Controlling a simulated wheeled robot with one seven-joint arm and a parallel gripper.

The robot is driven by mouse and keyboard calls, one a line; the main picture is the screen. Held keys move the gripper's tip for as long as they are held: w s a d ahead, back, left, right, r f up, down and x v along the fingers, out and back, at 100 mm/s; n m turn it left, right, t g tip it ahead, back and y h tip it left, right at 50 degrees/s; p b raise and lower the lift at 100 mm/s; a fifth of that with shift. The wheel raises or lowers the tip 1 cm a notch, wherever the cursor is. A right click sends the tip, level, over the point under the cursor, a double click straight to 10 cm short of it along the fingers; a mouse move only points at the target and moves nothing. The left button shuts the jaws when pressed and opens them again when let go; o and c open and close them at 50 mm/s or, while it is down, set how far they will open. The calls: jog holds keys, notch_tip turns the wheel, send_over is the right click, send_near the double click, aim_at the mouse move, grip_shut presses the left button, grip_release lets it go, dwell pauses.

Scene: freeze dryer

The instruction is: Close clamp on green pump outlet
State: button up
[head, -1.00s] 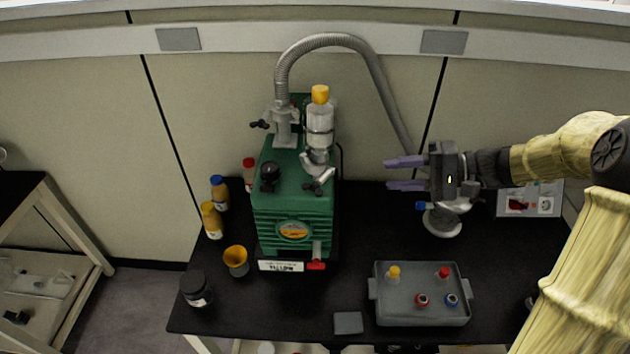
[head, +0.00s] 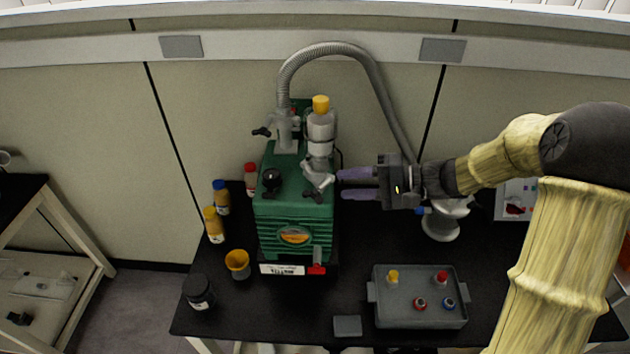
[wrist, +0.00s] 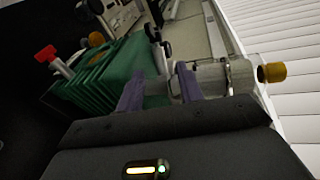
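The green pump (head: 294,215) stands on the black table; it also shows in the wrist view (wrist: 95,85). A metal clamp (head: 318,176) sits at the base of this bottle. I cannot tell for sure whether the clamp's arm is swung open. My gripper (head: 340,184) is just right of the clamp, its two purple fingers apart and pointing left toward it. In the wrist view the fingers (wrist: 158,88) are spread, with the clamp and bottle neck near their tips; contact is unclear.
A grey corrugated hose (head: 330,48) arches from the pump's rear port down behind my gripper. A grey tray with capped vials (head: 420,312) lies at front right. Bare table lies between pump and tray.

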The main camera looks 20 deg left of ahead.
aim_at(315, 178)
jog(key=p+x, duration=0.2)
jog(key=x, duration=0.6)
jog(key=shift+a, duration=0.15)
grip_shut()
